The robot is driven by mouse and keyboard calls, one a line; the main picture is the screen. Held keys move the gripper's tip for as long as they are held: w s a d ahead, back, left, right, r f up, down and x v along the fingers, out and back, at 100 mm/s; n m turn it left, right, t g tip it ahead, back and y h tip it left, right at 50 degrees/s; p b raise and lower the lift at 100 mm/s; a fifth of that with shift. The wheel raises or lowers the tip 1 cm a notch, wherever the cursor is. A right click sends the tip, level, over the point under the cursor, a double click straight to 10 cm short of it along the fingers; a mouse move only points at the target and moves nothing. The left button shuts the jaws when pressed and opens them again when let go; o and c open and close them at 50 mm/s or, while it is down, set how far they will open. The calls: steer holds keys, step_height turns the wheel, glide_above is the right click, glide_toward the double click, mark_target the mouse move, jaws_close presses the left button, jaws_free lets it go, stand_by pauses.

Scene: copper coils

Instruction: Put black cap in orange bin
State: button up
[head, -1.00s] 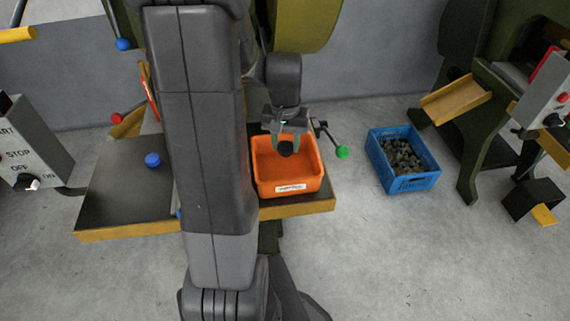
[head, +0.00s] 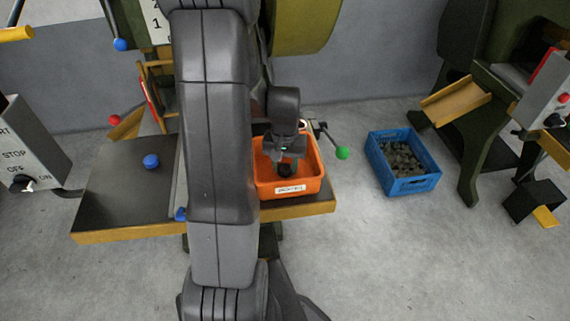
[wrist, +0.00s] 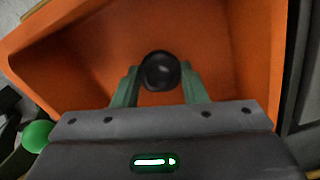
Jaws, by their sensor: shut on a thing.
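The black cap (wrist: 161,70) is round and dark, held between the two green fingers of my gripper (wrist: 158,84) in the wrist view. In the head view the cap (head: 284,170) shows small and dark within the outline of the orange bin. The orange bin (head: 291,189) has a white label on its front and stands on the dark bench top; its wall and floor fill much of the wrist view (wrist: 232,40). My gripper (head: 284,162) is shut on the cap, over the bin's opening. The exact height of the cap above the bin floor is hard to tell.
A blue ball (head: 151,161) sits on the dark bench (head: 120,190) at left. A green-knobbed lever (head: 342,153) stands close to the bin's right side. A blue crate (head: 405,184) of dark pieces is on the floor at right. My arm hides the middle of the bench.

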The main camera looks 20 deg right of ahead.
mark_target(285, 168)
steer(key=o, duration=0.9)
steer(key=shift+o, duration=0.2)
step_height(285, 168, up, 12)
steer(key=p, duration=0.2)
steer(key=shift+r, duration=0.15)
